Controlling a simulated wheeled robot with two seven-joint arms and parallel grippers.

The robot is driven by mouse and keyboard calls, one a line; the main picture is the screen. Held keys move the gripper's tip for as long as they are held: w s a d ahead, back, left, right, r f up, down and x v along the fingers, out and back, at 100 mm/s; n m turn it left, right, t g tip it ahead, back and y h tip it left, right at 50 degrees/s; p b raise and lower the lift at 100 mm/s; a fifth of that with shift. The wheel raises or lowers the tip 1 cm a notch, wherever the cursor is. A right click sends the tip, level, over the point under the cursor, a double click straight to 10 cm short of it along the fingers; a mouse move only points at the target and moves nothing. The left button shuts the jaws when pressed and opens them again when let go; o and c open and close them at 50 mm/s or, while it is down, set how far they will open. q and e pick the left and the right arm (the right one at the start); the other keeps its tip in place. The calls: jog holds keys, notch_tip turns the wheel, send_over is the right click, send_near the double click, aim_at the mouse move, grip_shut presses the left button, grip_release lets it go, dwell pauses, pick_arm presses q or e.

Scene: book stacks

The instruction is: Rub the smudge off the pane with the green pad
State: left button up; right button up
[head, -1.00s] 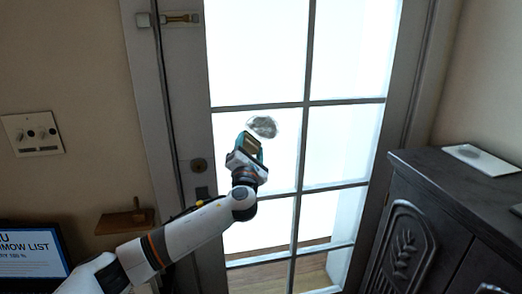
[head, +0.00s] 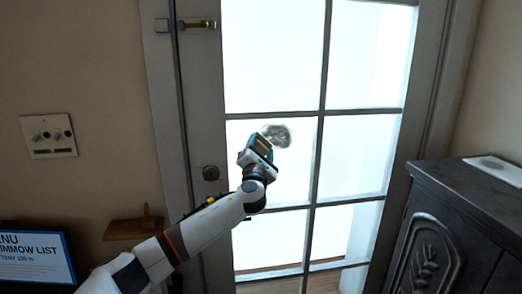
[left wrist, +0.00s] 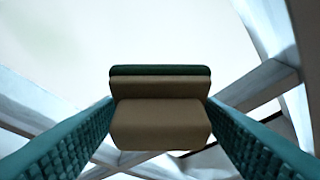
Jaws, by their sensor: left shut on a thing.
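The smudge (head: 279,134) is a grey, cloudy patch on a bright glass pane (head: 300,170) of the door, near the pane's upper middle. My left gripper (head: 259,150) is at the smudge's lower left edge and overlaps it in the head view. It is shut on the pad (left wrist: 160,122), a tan block with a dark green layer at its far side, held between teal fingers in the left wrist view. I cannot tell whether the pad touches the glass. My right gripper is not in view.
Grey bars (head: 318,150) divide the door's panes. A door knob (head: 210,173) and a latch (head: 197,24) are on the left of the door. A dark carved cabinet (head: 440,225) stands at the right. A small wooden shelf (head: 135,227) and a menu screen (head: 35,258) are at lower left.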

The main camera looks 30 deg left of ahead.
pick_arm(q)
jog(key=shift+w+a, duration=0.45)
jog(key=shift+w, duration=0.2)
dwell(0.3)
